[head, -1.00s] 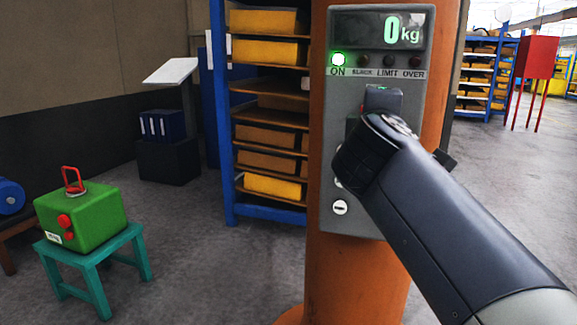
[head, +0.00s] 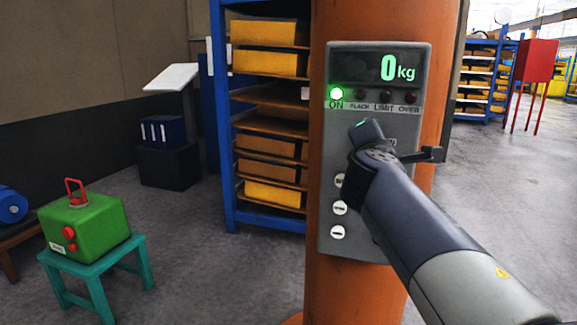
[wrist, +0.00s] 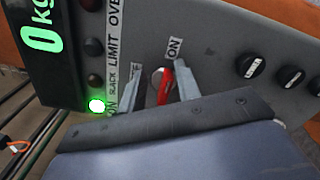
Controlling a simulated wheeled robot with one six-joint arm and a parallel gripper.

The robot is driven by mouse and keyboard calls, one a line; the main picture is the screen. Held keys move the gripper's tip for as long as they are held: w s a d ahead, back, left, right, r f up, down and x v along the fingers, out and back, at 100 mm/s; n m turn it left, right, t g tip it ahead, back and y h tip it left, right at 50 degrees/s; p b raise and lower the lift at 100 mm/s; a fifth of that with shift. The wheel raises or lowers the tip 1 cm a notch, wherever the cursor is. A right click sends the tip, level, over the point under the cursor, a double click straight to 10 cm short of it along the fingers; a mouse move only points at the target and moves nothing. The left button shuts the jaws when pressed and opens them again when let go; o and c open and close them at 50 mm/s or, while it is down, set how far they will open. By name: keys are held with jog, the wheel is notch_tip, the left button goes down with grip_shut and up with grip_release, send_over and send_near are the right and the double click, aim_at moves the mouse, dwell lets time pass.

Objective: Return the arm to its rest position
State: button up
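The grey control panel (head: 350,240) is on the orange column. Its display (head: 397,67) reads 0 kg and its ON lamp (head: 336,93) glows green. My gripper (wrist: 157,68) is in front of the panel, below the lamp row. In the wrist view its two fingers stand apart, one on each side of a red lever (wrist: 166,86) with an ON label beside it. The fingers do not look closed on the lever; contact is unclear. In the head view my wrist hides the fingertips and the lever.
A blue shelf rack (head: 220,150) with yellow boxes stands behind the column. A green casting (head: 85,226) with a red handle sits on a teal stool (head: 90,268) at left. A red cabinet (head: 536,60) stands far right. The floor at right is clear.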

jog(key=shift+s+a+r+n+p, duration=0.15)
jog(key=shift+a+n+p, duration=0.15)
jog(key=shift+n+p, duration=1.7)
jog(key=shift+w+a+r+n+p, duration=0.1)
jog(key=shift+a+r+n+p, duration=0.15)
jog(key=shift+n+p, duration=1.75)
jog(key=shift+s+a+r+n+p, duration=0.1)
jog(key=shift+a+n+p, duration=0.25)
jog(key=shift+n+p, duration=1.65)
